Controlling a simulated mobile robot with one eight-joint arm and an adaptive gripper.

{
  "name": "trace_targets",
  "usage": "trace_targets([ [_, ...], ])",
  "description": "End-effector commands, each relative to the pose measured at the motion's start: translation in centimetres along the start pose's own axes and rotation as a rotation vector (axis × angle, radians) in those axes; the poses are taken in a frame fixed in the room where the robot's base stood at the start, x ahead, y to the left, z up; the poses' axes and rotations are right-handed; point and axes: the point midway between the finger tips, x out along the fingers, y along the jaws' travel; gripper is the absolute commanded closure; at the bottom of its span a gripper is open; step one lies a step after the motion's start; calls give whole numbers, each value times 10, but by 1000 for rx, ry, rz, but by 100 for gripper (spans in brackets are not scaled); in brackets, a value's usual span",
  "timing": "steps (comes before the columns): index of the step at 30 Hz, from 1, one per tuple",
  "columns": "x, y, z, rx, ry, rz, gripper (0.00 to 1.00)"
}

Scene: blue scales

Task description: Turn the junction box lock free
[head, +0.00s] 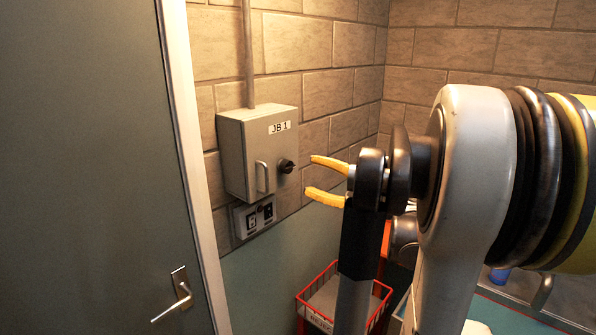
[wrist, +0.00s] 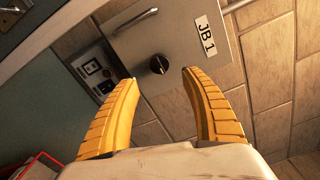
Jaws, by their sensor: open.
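The junction box (head: 258,150) is a grey metal case labelled JB 1, fixed to the brick wall, with its door shut. Its lock is a round black knob (head: 286,166) at the right side of the door, beside a grey bar handle (head: 262,177). In the wrist view the knob (wrist: 159,64) lies beyond the fingertips, in line with the gap between them. My gripper (head: 314,175) has yellow fingers that are open and empty. It is to the right of the knob in the head view and apart from it. The knob's exact turn angle is hard to tell.
A switch and socket plate (head: 254,216) sits just below the box, and a conduit (head: 247,60) runs up from its top. A grey door (head: 95,170) with a lever handle stands at left. A red wire basket (head: 340,295) is low beneath my arm.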

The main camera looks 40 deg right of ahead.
Motion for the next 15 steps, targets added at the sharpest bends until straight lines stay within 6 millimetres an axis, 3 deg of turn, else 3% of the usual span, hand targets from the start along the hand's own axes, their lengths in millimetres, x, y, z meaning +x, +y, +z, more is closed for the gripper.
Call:
trace_targets([
  [6, -26, 0, 0, 0, 1, 0, 45],
  [15, -29, 0, 0, 0, 0, 0, 45],
])
